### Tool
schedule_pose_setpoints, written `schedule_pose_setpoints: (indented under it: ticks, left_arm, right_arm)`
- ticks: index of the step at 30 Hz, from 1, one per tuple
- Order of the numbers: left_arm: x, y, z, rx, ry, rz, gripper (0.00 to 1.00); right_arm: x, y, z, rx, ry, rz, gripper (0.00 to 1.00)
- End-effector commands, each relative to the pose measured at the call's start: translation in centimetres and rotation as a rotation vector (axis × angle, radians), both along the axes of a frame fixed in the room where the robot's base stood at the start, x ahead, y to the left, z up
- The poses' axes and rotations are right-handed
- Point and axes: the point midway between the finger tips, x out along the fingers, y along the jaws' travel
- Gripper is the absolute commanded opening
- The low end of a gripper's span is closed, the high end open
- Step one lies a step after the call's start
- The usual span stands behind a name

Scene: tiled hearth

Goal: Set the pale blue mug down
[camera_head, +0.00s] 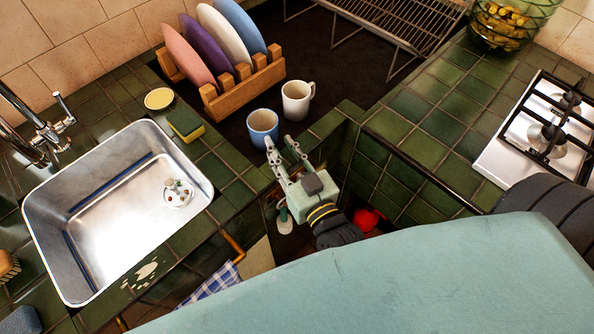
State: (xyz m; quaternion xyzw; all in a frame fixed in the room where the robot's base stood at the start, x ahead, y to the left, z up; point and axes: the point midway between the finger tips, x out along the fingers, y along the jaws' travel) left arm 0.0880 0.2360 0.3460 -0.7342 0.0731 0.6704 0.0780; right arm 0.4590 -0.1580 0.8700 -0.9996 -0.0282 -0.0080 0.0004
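The pale blue mug (262,124) is upright, at the front edge of the dark recessed surface (335,70). It appears to stand on that surface. Its handle is not visible. My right gripper (279,141) is just in front of the mug, with its two fingers apart and a gap between them. The left fingertip overlaps the mug's lower front edge in the picture; I cannot tell whether it touches. My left gripper is not in view.
A white mug (296,102) stands close behind and right of the blue one. A wooden rack (246,91) with several plates is behind. A sink (55,190) and sponge (185,122) lie left. A wire rack (395,22) and hob (510,150) are right.

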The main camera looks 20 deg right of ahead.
Motion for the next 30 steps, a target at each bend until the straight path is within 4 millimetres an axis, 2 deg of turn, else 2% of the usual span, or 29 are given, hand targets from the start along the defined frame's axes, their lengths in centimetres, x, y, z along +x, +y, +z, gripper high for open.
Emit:
schedule_pose_setpoints:
  ticks: [1, 6, 12, 17, 30]
  left_arm:
    - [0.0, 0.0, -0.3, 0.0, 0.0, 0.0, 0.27]
    - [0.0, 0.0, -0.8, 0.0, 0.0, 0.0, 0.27]
    - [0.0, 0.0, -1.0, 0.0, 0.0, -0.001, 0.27]
    - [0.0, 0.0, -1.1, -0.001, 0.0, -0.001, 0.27]
    - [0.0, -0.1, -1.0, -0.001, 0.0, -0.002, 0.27]
  right_arm:
    - [-1.4, 0.0, -0.4, 0.0, 0.006, 0.002, 0.26]
    - [-5.0, -0.2, -0.3, 0.0, 0.004, 0.002, 0.26]
    - [-7.5, -0.4, -0.3, 0.0, 0.002, 0.001, 0.26]
    - [-8.1, -0.4, -0.1, 0.0, 0.0, 0.002, 0.26]
    - [-8.1, -0.4, -0.1, 0.001, 0.0, 0.001, 0.26]
